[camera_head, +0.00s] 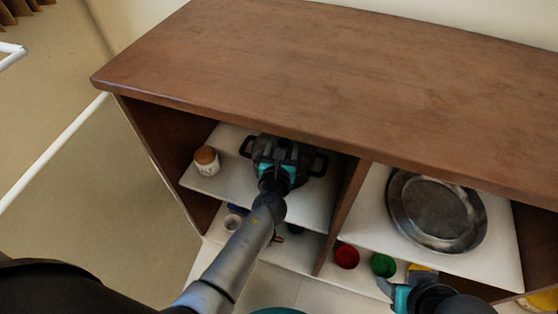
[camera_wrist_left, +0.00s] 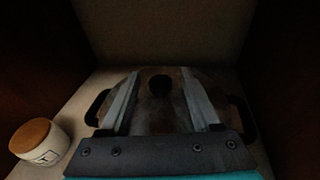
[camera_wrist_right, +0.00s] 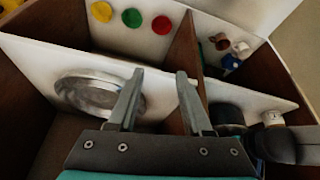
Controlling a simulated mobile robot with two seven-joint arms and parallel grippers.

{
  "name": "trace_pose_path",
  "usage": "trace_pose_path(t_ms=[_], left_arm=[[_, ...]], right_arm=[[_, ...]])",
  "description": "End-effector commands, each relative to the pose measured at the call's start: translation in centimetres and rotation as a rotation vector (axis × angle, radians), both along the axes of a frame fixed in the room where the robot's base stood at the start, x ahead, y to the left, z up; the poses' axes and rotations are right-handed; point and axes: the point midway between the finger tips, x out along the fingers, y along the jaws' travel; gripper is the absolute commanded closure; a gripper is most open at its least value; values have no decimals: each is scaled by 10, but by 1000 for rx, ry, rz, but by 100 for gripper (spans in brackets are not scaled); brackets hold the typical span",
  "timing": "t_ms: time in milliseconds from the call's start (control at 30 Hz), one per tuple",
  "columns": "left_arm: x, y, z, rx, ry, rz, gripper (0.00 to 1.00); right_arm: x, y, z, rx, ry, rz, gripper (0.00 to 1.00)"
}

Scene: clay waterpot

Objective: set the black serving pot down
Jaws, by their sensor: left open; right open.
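The black serving pot (camera_head: 308,160) rests on the white shelf inside the left bay of the wooden cabinet. Its two side handles stick out left and right. My left gripper (camera_head: 275,150) reaches over the pot and hides much of it. In the left wrist view the open fingers (camera_wrist_left: 158,76) stand on either side of the dark lid knob (camera_wrist_left: 159,86), apart from it. The pot's handles (camera_wrist_left: 97,108) show outside the fingers. My right gripper (camera_head: 388,290) is open and empty in front of the right bay; it also shows in the right wrist view (camera_wrist_right: 160,85).
A small jar with a brown lid (camera_head: 206,160) stands left of the pot. A round metal dish (camera_head: 437,211) lies on the right shelf. Red (camera_head: 347,256) and green (camera_head: 383,265) items sit below. The cabinet top (camera_head: 330,75) overhangs the shelves; a divider (camera_head: 341,215) separates the bays.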

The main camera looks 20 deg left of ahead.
Motion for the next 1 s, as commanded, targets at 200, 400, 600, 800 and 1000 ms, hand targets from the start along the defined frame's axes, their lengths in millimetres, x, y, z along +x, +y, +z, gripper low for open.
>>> trace_pose_path(t_ms=[200,400,600,800,1000], left_arm=[[-41,-6,8,1,5,-1,36],[-77,-12,16,0,4,-1,36],[-101,-16,20,0,3,-1,36],[-111,-12,22,-48,-1,28,36],[-126,29,18,-461,-25,280,36]], right_arm=[[2,0,-22,-4,37,-1,50],[2,0,-40,-6,58,-1,50],[1,0,-50,-9,70,-1,50],[1,0,-53,-9,73,-1,50],[1,0,-53,-9,73,-1,50]])
